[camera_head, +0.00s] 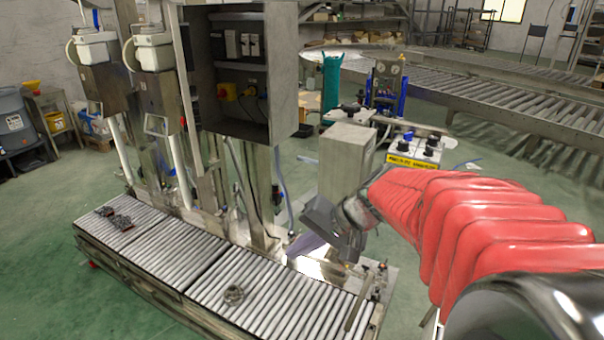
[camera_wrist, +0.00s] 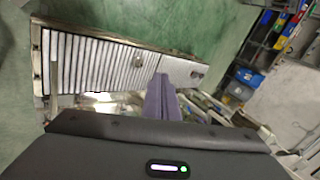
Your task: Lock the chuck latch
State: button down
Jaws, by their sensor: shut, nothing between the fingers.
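My gripper (camera_head: 303,246) is over the right end of the roller conveyor (camera_head: 215,283), beside a metal post of the twin-lance machine. In the wrist view its purple fingers (camera_wrist: 160,98) are together, with nothing between them. I cannot make out the chuck latch for certain in either view. The machine's two white lances (camera_head: 122,148) (camera_head: 182,168) stand at the left, apart from my gripper. Small metal fittings (camera_head: 378,275) sit at the conveyor's right end, below and to the right of my gripper.
A grey metal ring-shaped part (camera_head: 234,294) lies on the front rollers, and dark metal parts (camera_head: 120,222) lie further left. A grey box (camera_head: 346,160) stands behind my gripper. An open control cabinet (camera_head: 243,70) is above the conveyor. Green floor (camera_head: 60,245) is clear at the left.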

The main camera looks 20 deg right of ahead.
jog(key=w+d+f+m+t, duration=0.1)
jog(key=w+d+m+t, duration=0.2)
jog(key=d, duration=0.6)
jog(key=w+d+f+m+t, duration=0.2)
jog(key=w+d+m, duration=0.25)
jog(key=d, duration=0.35)
jog(key=d+f+m+t+h, duration=0.1)
jog(key=d+f+m+h, duration=0.1)
jog(key=d, duration=1)
jog(key=s+d+f+m+t+h, duration=0.1)
jog(key=d+f+m+t+h, duration=0.1)
jog(key=d, duration=1)
jog(key=f+m+h, duration=0.1)
jog(key=m, duration=0.1)
jog(key=shift+f+m+t+h, duration=0.15)
jog(key=shift+m+t+h, duration=0.15)
jog(key=shift+m+h, duration=0.1)
jog(key=shift+s, duration=0.1)
jog(key=w+a+f, duration=0.1)
jog(key=w+a, duration=0.2)
jog(key=w, duration=0.8)
jog(key=shift+a+f, duration=0.25)
jog(key=shift+f, duration=0.15)
